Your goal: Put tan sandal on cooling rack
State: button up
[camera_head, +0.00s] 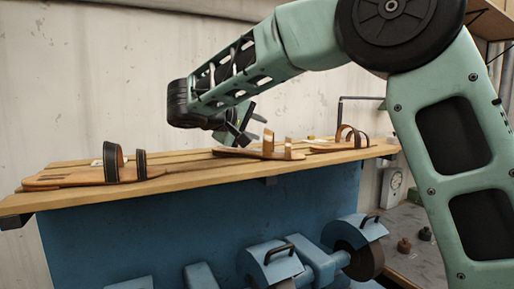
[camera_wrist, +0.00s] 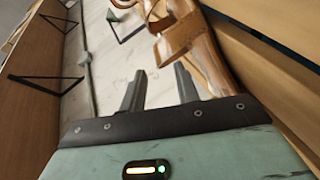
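A tan sandal with upright tan straps (camera_head: 268,153) lies in the middle of a slatted wooden shelf (camera_head: 215,168). My gripper (camera_head: 252,128) is just above and beside this sandal, apart from its straps as far as I can tell. In the wrist view my two fingers (camera_wrist: 160,88) are spread with nothing between them. A tan-brown sandal (camera_wrist: 207,55) with wide straps shows just beyond and to the right of the fingertips. I cannot tell for sure whether anything in view is the cooling rack.
A sandal with black straps (camera_head: 112,165) lies at the shelf's left, and one with dark brown straps (camera_head: 348,138) at its right. A blue grinding machine (camera_head: 270,262) stands below. The wall is close behind the shelf. Black triangular brackets (camera_wrist: 45,85) show in the wrist view.

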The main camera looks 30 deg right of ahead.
aim_at(266, 129)
jog(key=x, duration=0.1)
jog(key=p+x, duration=0.2)
jog(key=shift+d+r, duration=0.25)
jog(key=shift+d, duration=0.1)
jog(key=shift+w+d+f, duration=0.2)
jog(key=shift+d+f, duration=0.1)
jog(key=shift+d, duration=0.1)
grip_shut()
jog(key=shift+a+f, duration=0.1)
dwell(0.7)
